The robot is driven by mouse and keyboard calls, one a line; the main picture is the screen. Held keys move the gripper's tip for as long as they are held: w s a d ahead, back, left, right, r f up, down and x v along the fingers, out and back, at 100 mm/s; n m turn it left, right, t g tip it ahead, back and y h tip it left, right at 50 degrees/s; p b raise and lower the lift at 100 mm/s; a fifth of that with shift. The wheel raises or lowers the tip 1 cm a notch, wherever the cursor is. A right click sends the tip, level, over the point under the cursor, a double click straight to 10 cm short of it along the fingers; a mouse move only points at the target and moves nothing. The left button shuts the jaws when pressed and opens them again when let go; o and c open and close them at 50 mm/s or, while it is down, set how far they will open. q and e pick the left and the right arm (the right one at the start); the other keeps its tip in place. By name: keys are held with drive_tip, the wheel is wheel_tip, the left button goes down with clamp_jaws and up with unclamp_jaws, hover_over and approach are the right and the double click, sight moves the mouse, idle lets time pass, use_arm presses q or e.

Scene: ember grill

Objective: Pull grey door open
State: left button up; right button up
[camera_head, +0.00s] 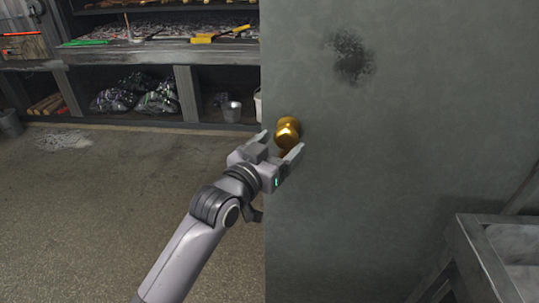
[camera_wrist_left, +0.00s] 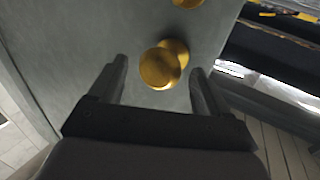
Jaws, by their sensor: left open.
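The grey door (camera_head: 400,130) fills the right half of the head view, with its left edge upright near the middle. A round brass knob (camera_head: 287,130) sits near that edge. My left gripper (camera_head: 281,146) is open just below and in front of the knob, its fingers reaching toward it. In the left wrist view the knob (camera_wrist_left: 163,65) lies between and a little beyond the two open fingertips (camera_wrist_left: 160,75), and I see no grip on it. Part of a second brass piece (camera_wrist_left: 188,3) shows at the top of that view. My right gripper is not in view.
Past the door's edge, a grill counter (camera_head: 160,48) holds tools over ash, with sacks (camera_head: 135,95) and a metal cup (camera_head: 231,110) on the shelf below. A grey-framed stand (camera_head: 485,255) stands at the lower right.

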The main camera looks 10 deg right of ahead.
use_arm(q)
drive_tip(key=shift+v, duration=2.05)
